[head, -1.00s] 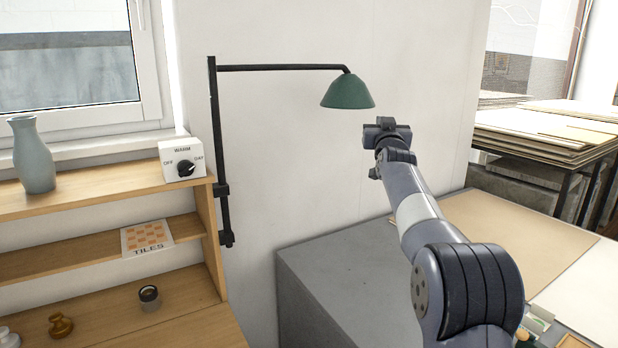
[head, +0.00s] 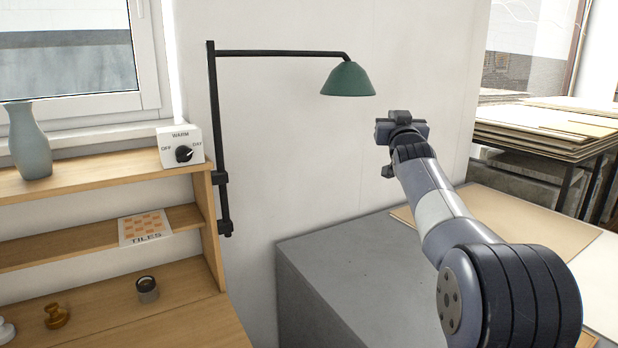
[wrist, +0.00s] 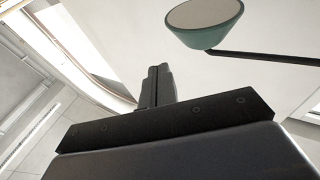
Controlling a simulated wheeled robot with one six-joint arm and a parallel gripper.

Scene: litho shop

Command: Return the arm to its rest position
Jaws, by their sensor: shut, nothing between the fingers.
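My arm reaches up from the lower right in the head view, over the grey block and the table on the right. My gripper (head: 402,117) is at its far end, below and to the right of the green lamp shade (head: 348,80) and apart from it. In the wrist view the fingers of my gripper (wrist: 157,72) stand together, shut and empty. The lamp shade also shows in the wrist view (wrist: 205,36), above and to the right of the fingers.
A wooden shelf (head: 110,178) on the left holds a vase (head: 29,142), a dial box (head: 181,147), a tiles card (head: 145,228) and a small dark cylinder (head: 147,289). A black lamp bracket (head: 216,120) stands beside it. Stacked boards (head: 545,127) lie at the right.

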